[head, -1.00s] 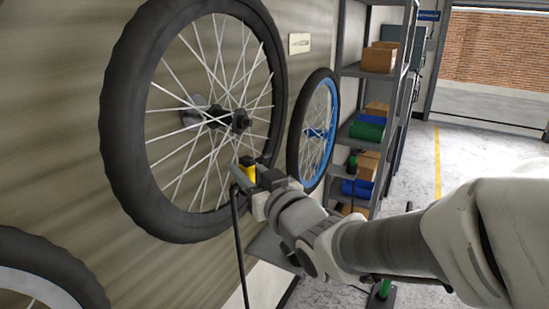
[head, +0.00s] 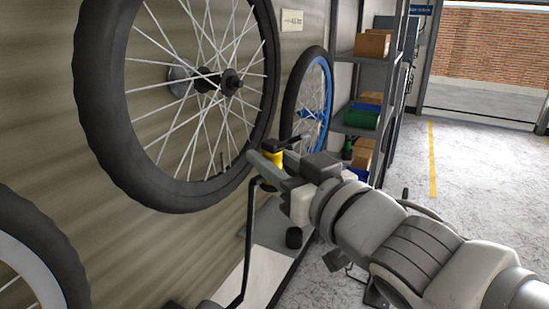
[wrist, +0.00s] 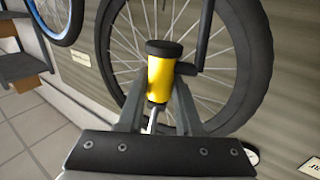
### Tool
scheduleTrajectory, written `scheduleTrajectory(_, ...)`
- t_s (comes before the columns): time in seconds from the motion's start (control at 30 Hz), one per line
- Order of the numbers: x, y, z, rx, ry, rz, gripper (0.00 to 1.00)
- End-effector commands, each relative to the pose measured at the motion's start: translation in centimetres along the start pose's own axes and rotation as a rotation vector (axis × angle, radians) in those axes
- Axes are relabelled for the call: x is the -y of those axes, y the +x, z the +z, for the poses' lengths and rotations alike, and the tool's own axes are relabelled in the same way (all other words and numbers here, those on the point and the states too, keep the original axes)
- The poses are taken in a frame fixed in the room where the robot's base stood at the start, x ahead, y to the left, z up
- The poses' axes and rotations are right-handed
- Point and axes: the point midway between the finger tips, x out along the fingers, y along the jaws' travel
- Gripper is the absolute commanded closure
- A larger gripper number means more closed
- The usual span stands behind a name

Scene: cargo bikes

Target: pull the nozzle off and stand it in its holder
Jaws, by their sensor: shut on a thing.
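The yellow nozzle (head: 274,157) with a black cap is held upright between the fingers of my gripper (head: 265,166). In the wrist view, the nozzle (wrist: 161,78) sits between both fingers of my gripper (wrist: 158,95), with a thin silver stem below it. A black hose (head: 247,235) hangs down from the nozzle area. The large black-tyred wheel (head: 180,190) is mounted on the wall, just left of the nozzle in the head view and behind it in the wrist view. The valve is not clear. I cannot make out the holder for certain.
A blue-rimmed wheel (head: 293,125) hangs further along the wall. A shelf rack (head: 365,75) with boxes stands beyond it. The floor (head: 480,190) at right is open.

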Motion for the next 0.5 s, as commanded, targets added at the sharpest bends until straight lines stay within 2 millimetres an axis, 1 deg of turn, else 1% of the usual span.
scheduleTrajectory(0.1, 0.0, -1.3, 0.2, -0.007, 0.002, 0.000, 1.00)
scheduleTrajectory(0.5, 0.1, -5.3, 0.0, -0.006, 0.000, -0.002, 1.00)
